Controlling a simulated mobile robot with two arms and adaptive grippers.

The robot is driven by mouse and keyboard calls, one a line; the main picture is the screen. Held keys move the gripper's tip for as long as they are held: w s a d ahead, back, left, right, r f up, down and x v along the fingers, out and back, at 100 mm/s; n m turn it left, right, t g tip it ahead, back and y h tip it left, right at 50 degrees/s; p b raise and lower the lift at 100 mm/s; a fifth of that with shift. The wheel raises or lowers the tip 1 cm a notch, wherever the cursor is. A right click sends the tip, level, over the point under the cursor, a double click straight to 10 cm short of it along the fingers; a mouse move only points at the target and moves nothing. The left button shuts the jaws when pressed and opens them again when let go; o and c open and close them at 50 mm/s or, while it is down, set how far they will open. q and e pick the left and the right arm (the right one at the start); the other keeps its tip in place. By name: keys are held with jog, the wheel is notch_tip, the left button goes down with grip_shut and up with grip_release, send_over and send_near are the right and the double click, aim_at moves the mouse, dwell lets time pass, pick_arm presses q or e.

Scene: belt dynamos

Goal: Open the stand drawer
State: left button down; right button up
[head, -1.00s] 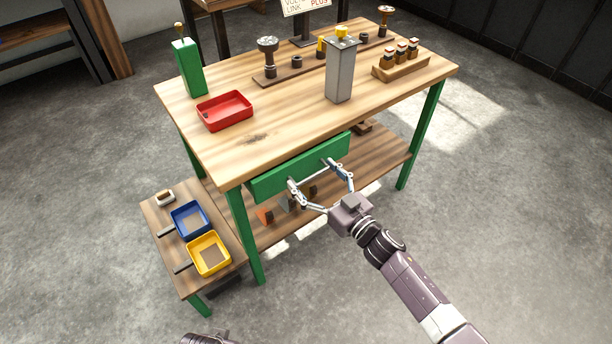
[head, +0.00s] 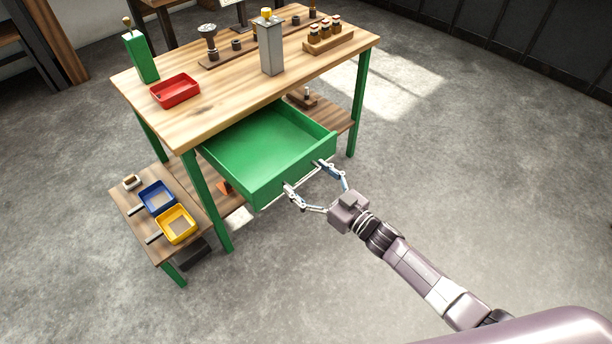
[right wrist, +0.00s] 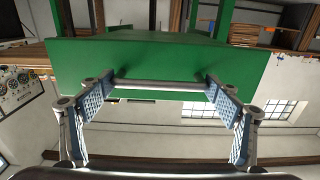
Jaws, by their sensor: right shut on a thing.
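The stand drawer (head: 262,145) is green and stands well out from under the wooden worktop (head: 215,95). Its inside shows and looks empty. In the right wrist view the drawer's front (right wrist: 150,58) fills the middle, with a metal bar handle (right wrist: 160,86) across it. My right gripper (head: 310,177) is at the drawer front, its two fingers at the two ends of the handle. It also shows in the right wrist view (right wrist: 160,92), shut on the handle. My left gripper is not in view.
A red tray (head: 175,91), a green bottle-like block (head: 141,58) and a grey post (head: 271,48) stand on the worktop. A low side bench (head: 150,232) with a blue tray (head: 158,197) and a yellow tray (head: 176,225) is at the left. The floor in front is clear.

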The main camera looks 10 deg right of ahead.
dwell(0.3)
jog(key=o, duration=1.6)
jog(key=v, duration=1.2)
